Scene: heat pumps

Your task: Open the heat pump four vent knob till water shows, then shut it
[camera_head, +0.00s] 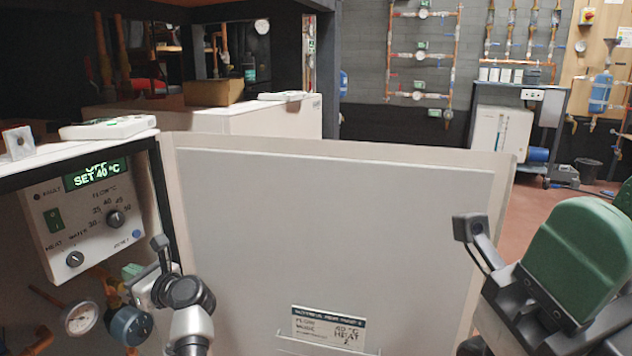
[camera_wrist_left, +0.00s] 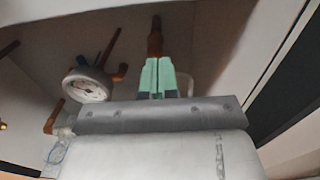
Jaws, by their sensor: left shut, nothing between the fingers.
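The open heat pump cabinet shows at left in the head view, its control panel (camera_head: 85,215) reading "OFF SET 40 °C". Below the panel are a round gauge (camera_head: 80,317), copper pipes and a blue round fitting (camera_head: 130,325). My left gripper (camera_head: 130,272) reaches into the cabinet beside these pipes. In the left wrist view its green fingers (camera_wrist_left: 157,77) are shut and empty. A copper pipe end (camera_wrist_left: 155,38) shows just beyond the fingertips; I cannot tell if they touch. The gauge (camera_wrist_left: 88,85) is left of the fingers. I cannot make out the vent knob or any water.
The cabinet's open grey door (camera_head: 330,230) fills the middle of the head view, with a label plate (camera_head: 328,327) low on it. My right arm is at the right edge, its fingers out of view. A white device (camera_head: 108,128) lies on the cabinet top. Free floor shows behind at right.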

